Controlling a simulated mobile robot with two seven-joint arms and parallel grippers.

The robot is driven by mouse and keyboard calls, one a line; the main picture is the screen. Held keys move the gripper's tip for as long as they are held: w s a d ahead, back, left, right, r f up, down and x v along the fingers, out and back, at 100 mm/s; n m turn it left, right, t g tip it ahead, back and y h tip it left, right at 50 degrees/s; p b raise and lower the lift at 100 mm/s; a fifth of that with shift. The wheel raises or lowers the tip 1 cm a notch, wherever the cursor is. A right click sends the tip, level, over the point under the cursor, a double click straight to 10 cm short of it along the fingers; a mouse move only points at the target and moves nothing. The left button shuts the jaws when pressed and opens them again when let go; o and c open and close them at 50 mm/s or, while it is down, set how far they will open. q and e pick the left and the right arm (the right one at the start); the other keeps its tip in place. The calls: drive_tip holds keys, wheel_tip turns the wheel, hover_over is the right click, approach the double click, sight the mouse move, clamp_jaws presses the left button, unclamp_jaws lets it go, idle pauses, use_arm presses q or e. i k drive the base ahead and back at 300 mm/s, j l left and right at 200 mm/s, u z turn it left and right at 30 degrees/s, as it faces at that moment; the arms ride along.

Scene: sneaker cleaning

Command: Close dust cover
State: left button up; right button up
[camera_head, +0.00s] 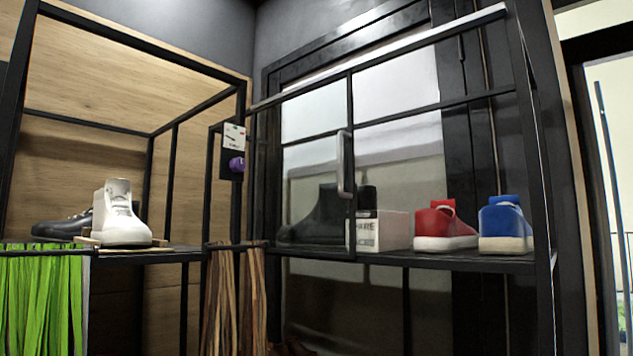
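The dust cover appears to be a clear panel in a thin black frame (350,100) on the right-hand shelf unit. A grey upright handle (345,163) sits on its frame. A black boot (325,217) shows behind the clear panel. A red sneaker (444,226) and a blue sneaker (505,224) stand on the shelf to the right of the handle. I cannot tell from this view how far the cover stands open. Neither of my grippers is in view.
A small lettered box (380,231) stands on the right shelf. A white sneaker (119,215) and a dark shoe (62,226) are on the left shelf. A control box with a purple knob (237,165) is on the middle post. Green strips (42,300) and brown strips (235,300) hang below.

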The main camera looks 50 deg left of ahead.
sight(349, 135)
drive_tip(key=i+j+u, duration=0.1)
drive_tip(key=i+u, duration=0.6)
drive_tip(key=i, duration=0.2)
